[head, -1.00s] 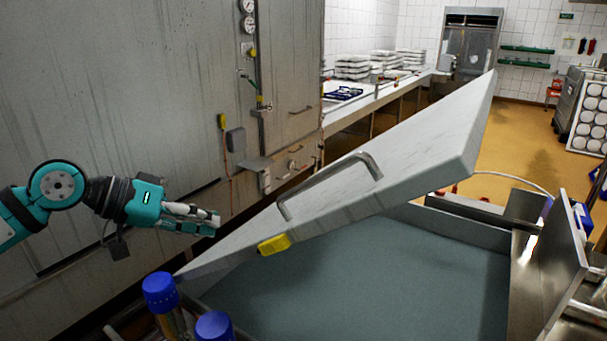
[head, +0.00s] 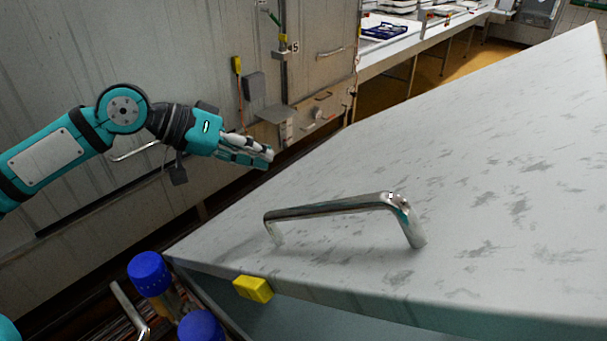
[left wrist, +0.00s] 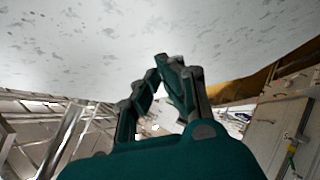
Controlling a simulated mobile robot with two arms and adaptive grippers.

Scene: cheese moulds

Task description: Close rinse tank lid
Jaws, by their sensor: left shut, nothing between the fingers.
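The rinse tank lid (head: 480,190) is a large pale, stained panel, tilted, with a gap under its near edge. A steel bar handle (head: 335,208) is on its top and a yellow block (head: 253,289) is on its near edge. Part of the tank's dark interior (head: 300,322) shows below that edge. My left gripper (head: 270,157) is shut and empty, left of the lid's far side. In the left wrist view my left gripper (left wrist: 172,62) points towards a pale, speckled surface of the lid (left wrist: 130,35) that fills the top. I cannot tell whether they touch. My right gripper is not in view.
Two blue-capped posts (head: 149,273) stand at the tank's near left corner. A stained grey cabinet wall (head: 120,50) with fittings rises behind my left arm. A counter (head: 400,45) with a blue crate (head: 384,28) runs along the back.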

